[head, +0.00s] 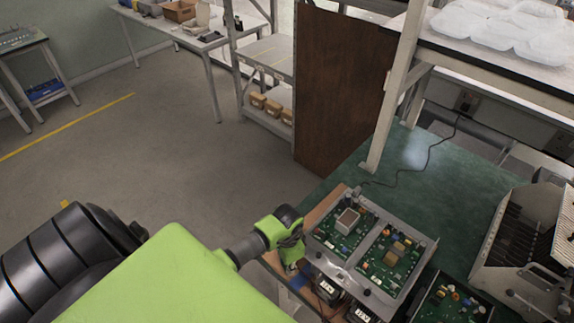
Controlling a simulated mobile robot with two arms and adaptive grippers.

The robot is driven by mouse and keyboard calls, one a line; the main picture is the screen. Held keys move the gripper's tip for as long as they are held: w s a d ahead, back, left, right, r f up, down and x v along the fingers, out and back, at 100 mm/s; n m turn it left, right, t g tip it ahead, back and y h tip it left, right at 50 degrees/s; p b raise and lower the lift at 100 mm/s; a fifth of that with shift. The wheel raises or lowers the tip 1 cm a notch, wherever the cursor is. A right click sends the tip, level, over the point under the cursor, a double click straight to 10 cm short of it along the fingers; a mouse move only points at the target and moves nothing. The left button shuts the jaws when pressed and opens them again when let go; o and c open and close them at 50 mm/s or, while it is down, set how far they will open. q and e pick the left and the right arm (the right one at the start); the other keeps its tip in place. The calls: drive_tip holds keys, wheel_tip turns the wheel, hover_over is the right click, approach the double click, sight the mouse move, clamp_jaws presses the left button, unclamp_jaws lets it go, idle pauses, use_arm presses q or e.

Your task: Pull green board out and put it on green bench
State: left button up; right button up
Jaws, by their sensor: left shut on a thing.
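The green board (391,262) is a metal-framed panel with two green circuit sections and small components, in the lower middle of the head view. My left gripper (297,240) is at its left edge and shut on it; the fingertips are partly hidden. The board appears to be over the near left part of the green bench (433,165); I cannot tell whether it touches the surface. My right gripper is not in view.
A slotted metal rack (515,232) stands at the right of the bench. Another circuit board (450,302) lies at the lower right. A black cable (428,160) crosses the bench. A shelf post (396,90) rises at the back; the bench between post and rack is largely clear.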

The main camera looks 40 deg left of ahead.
use_arm(q)
drive_tip(key=o, duration=1.2)
drive_tip(key=c, duration=0.4)
drive_tip(key=shift+o, duration=0.2)
drive_tip(key=shift+r+p, duration=1)
drive_tip(key=shift+r, duration=2.55)
